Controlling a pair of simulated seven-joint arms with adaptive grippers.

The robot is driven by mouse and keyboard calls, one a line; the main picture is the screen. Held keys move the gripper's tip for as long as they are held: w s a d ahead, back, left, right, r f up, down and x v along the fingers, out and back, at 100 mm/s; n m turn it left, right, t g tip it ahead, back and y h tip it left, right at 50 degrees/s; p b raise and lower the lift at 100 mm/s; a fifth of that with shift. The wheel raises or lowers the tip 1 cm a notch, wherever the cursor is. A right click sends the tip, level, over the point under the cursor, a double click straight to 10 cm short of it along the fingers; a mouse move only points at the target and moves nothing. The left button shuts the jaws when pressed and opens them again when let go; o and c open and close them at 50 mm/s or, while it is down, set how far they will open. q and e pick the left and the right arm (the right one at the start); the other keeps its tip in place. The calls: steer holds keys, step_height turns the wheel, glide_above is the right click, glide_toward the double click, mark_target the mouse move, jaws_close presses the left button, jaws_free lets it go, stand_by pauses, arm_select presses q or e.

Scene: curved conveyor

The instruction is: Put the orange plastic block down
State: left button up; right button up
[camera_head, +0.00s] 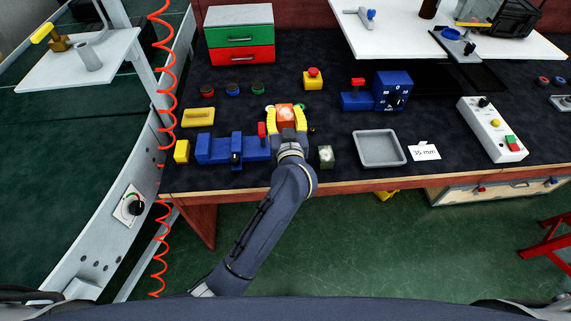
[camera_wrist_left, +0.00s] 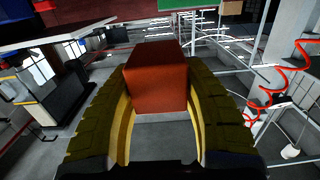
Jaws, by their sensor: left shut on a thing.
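The orange block (camera_head: 285,113) is between the yellow fingers of my left gripper (camera_head: 287,119) over the dark workbench. In the left wrist view the block (camera_wrist_left: 157,78) fills the space between both yellow fingers, and the left gripper (camera_wrist_left: 158,95) is shut on it. In the head view I cannot tell whether the block touches the bench top. My right gripper is not in view.
A blue vise-like fixture (camera_head: 225,148) stands left of the gripper. A yellow box with a red button (camera_head: 313,79) and a blue device (camera_head: 391,91) stand behind.

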arm_select(q)
steer(key=shift+w+d+f, duration=0.1)
steer(key=shift+f, duration=0.05)
step_height(320, 180, down, 20)
steer(key=shift+r, duration=0.25)
stand_by(0.8)
steer(key=shift+f, duration=0.2)
steer(key=o, duration=1.2)
